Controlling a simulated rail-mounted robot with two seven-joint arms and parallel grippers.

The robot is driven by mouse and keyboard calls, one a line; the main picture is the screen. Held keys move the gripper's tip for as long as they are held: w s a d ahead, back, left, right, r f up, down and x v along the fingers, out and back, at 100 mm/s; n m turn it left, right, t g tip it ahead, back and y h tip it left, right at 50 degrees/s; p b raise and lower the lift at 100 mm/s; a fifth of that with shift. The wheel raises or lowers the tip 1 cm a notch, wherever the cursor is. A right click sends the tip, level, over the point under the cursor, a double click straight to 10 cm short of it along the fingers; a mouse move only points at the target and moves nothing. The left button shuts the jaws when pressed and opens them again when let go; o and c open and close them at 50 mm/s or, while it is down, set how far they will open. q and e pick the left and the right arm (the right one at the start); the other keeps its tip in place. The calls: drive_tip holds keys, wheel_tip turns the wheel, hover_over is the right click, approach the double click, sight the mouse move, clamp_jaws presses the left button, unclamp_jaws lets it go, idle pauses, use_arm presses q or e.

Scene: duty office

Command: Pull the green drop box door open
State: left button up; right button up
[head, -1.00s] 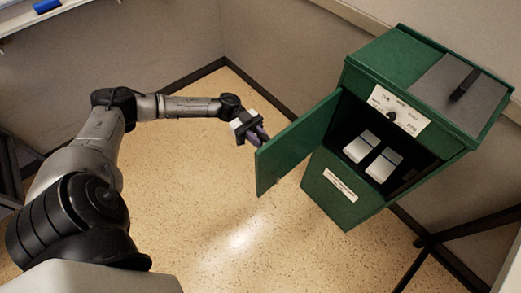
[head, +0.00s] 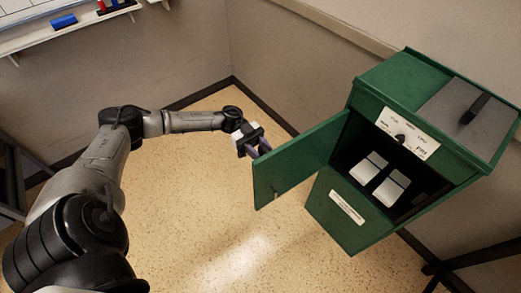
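The green drop box (head: 340,215) stands at the right in the head view. Its green door (head: 296,162) is swung open to the left, and the dark inside shows. Two white packs with blue-grey bands, a left one (head: 368,168) and a right one (head: 391,187), lie inside. My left gripper (head: 258,150) is at the free left end of the door, by its upper corner. Its fingers reach to the door edge; the door hides part of them, so I cannot tell whether they grip it. My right gripper is not in view.
A grey lid with a black handle (head: 476,108) is on top of the box. A black stand leg (head: 470,258) is at the lower right. A shelf with markers (head: 75,27) is at the upper left. The speckled floor (head: 200,210) is clear.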

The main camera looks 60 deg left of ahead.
use_arm(q)
drive_tip(key=shift+o, duration=0.5)
drive_tip(key=shift+a, duration=0.3)
drive_tip(key=a, duration=1.3)
drive_tip(key=shift+s, duration=0.45)
drive_tip(key=shift+a, duration=0.1)
